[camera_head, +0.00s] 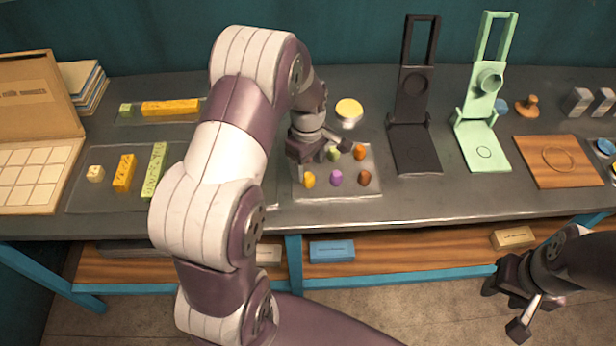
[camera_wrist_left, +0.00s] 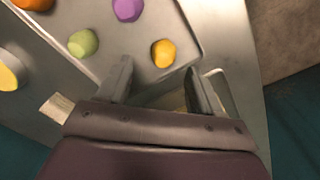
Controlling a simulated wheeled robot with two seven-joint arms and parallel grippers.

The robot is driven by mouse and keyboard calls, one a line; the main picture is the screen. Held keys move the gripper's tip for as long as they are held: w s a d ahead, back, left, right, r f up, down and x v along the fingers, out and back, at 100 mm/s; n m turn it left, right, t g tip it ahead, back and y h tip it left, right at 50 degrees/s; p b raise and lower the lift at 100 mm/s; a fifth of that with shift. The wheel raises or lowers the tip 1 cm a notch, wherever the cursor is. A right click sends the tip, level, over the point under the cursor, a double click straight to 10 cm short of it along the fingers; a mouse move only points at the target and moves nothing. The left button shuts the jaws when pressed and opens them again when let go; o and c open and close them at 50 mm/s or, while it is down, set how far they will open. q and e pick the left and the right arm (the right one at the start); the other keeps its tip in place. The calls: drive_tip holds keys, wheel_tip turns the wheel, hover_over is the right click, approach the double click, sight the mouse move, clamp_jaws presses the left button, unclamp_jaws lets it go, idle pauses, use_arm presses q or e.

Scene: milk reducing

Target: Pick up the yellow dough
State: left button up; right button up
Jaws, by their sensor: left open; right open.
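The yellow dough (camera_head: 308,179) is a small rounded lump at the left front of a clear tray (camera_head: 340,196) on the table. In the left wrist view the yellow dough (camera_wrist_left: 163,53) lies ahead of my left gripper (camera_wrist_left: 160,85), roughly between the lines of its two fingers and apart from them. My left gripper (camera_head: 318,152) is open and empty above the back left of the tray, partly hidden by its own arm. My right gripper (camera_head: 508,306) is open and empty in front of the table at the lower right.
Green (camera_wrist_left: 83,43), purple (camera_head: 336,177), orange (camera_head: 360,152) and brown-orange (camera_head: 365,178) lumps share the tray. A black press (camera_head: 414,145) and a mint press (camera_head: 483,140) stand to the right. A yellow-topped round container (camera_head: 348,110) stands behind the tray.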

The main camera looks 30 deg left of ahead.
sight(308, 176)
use_arm(q)
drive_tip(key=f, duration=0.4)
drive_tip(key=shift+s+d+f+p, duration=0.2)
drive_tip(key=shift+d+f+p, duration=0.05)
drive_tip(key=shift+p, duration=0.05)
drive_tip(key=c, duration=1.1)
drive_tip(key=shift+r, duration=0.1)
